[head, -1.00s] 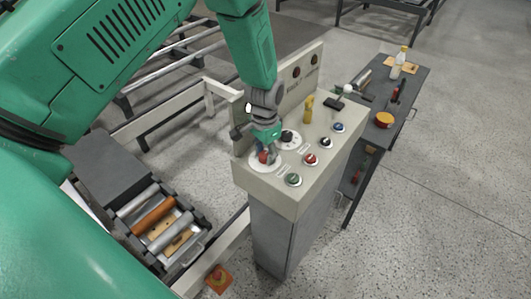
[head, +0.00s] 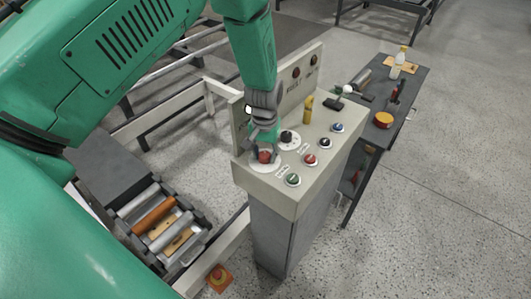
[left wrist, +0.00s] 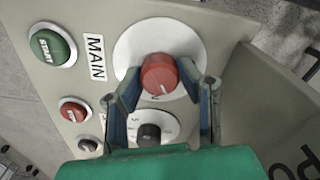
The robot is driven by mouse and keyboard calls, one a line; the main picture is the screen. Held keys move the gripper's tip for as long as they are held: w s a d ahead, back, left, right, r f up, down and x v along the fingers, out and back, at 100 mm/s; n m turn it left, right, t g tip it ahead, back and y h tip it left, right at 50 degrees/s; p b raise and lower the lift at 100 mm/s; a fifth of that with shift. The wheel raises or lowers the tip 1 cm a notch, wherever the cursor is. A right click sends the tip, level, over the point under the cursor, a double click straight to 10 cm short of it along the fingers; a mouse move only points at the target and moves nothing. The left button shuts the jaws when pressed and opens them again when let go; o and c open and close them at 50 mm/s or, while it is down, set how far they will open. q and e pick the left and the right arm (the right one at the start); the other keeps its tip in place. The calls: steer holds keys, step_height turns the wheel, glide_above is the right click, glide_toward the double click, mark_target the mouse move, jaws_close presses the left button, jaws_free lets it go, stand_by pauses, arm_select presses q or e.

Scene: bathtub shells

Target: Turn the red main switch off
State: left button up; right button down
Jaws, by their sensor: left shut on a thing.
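The red main switch (head: 265,156) is a round knob on a white disc at the near left corner of the beige control panel (head: 312,178). In the left wrist view the red knob (left wrist: 160,74) stands between the two fingers, beside the MAIN label (left wrist: 95,57). My left gripper (head: 266,151) comes down from above and is shut on the knob; its fingers (left wrist: 161,88) lie on either side of it. The gripper hides part of the knob in the head view. The knob's pointer position is not clear. My right gripper is not in view.
A black selector knob (head: 288,137) sits just behind the red one. The panel also has a green start button (head: 292,180), a red button (head: 310,159) and a yellow-handled item (head: 308,108). A dark side table (head: 405,92) with tools stands to the right. A roller conveyor (head: 158,222) is at left.

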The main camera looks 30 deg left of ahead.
mark_target(266, 153)
arm_select(q)
steer(key=n, duration=0.5)
steer(key=shift+w+r+n, duration=0.1)
steer(key=shift+n, duration=0.3)
steer(key=n+p, duration=0.1)
steer(key=n, duration=0.4)
steer(key=shift+n, duration=0.4)
steer(key=o, duration=1.1)
steer(key=shift+o, duration=0.2)
steer(key=shift+r, duration=0.4)
step_height(266, 153, up, 11)
